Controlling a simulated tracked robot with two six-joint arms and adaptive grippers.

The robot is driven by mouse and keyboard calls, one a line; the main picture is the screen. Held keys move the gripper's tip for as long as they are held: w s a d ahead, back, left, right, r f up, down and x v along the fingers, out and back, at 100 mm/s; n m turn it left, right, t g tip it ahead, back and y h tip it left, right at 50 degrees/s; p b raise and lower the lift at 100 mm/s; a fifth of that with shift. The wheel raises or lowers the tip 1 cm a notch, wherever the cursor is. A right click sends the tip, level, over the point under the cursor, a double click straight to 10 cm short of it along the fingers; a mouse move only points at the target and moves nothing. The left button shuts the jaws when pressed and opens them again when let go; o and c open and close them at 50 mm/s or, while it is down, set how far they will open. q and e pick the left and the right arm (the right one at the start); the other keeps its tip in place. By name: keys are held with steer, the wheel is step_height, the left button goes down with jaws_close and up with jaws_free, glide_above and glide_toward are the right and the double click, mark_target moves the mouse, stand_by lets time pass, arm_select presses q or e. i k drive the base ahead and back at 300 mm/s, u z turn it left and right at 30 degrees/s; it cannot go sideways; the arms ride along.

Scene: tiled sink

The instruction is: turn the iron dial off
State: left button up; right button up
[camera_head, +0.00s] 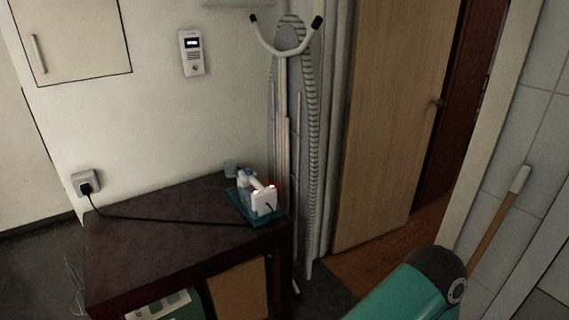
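A small white and blue iron (262,198) sits on a teal mat (237,205) at the right end of a dark table. Red lights glow on its top. I cannot make out the dial at this size. A black cord runs from the iron along the table to a wall socket (86,184) at the left, where a plug is in. A teal arm link of mine shows at the lower right. Neither of my grippers shows in this view.
A folded ironing board (291,130) leans upright at the wall right of the table. A wooden door (385,120) stands further right. Boxes sit under the table.

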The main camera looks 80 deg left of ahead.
mark_target(248, 172)
steer(key=z, duration=0.6)
steer(key=i, duration=0.35)
steer(key=u, duration=1.75)
steer(key=i, duration=0.15)
steer(key=u, duration=2.45)
steer(key=k, duration=0.6)
steer(key=u, duration=0.2)
steer(key=i, duration=1.65)
steer(key=z, duration=0.25)
